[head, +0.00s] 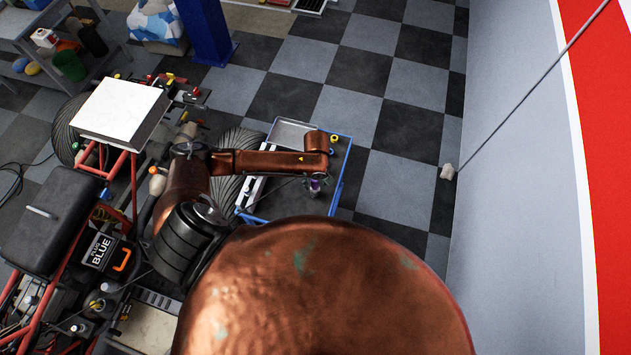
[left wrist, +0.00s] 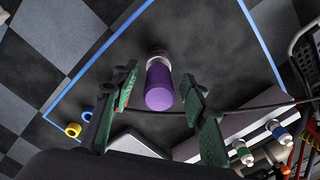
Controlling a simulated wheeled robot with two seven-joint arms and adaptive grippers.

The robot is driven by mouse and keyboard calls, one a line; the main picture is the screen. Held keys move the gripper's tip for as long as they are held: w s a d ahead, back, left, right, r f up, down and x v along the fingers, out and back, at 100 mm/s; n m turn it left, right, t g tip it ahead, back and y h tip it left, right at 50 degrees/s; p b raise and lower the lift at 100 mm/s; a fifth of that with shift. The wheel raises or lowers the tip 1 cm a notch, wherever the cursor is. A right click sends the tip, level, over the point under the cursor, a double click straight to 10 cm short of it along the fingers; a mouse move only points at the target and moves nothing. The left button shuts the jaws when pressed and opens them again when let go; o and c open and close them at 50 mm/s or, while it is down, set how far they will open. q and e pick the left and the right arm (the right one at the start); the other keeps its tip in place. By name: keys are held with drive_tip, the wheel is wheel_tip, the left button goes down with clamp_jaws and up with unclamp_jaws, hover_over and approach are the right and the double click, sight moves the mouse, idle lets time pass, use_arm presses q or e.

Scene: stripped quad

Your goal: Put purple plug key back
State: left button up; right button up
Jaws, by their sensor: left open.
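The purple plug key (left wrist: 159,88), a purple cylinder with a metal collar at its far end, stands over the dark surface of the blue-rimmed tray (left wrist: 88,60). My left gripper (left wrist: 160,76) is open, with its green-padded fingers on either side of the key and visible gaps between. In the head view the key (head: 316,186) is a small purple spot just below the end of my left arm, inside the blue-rimmed tray (head: 345,172). There the fingers are too small to make out. My right gripper is in neither view.
A dark cable crosses behind the right finger.

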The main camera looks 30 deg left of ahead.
use_arm(q)
drive_tip(key=shift+r, duration=0.1)
wheel_tip(320, 180, up, 12)
idle(0.5)
drive_tip(key=shift+d, duration=0.1)
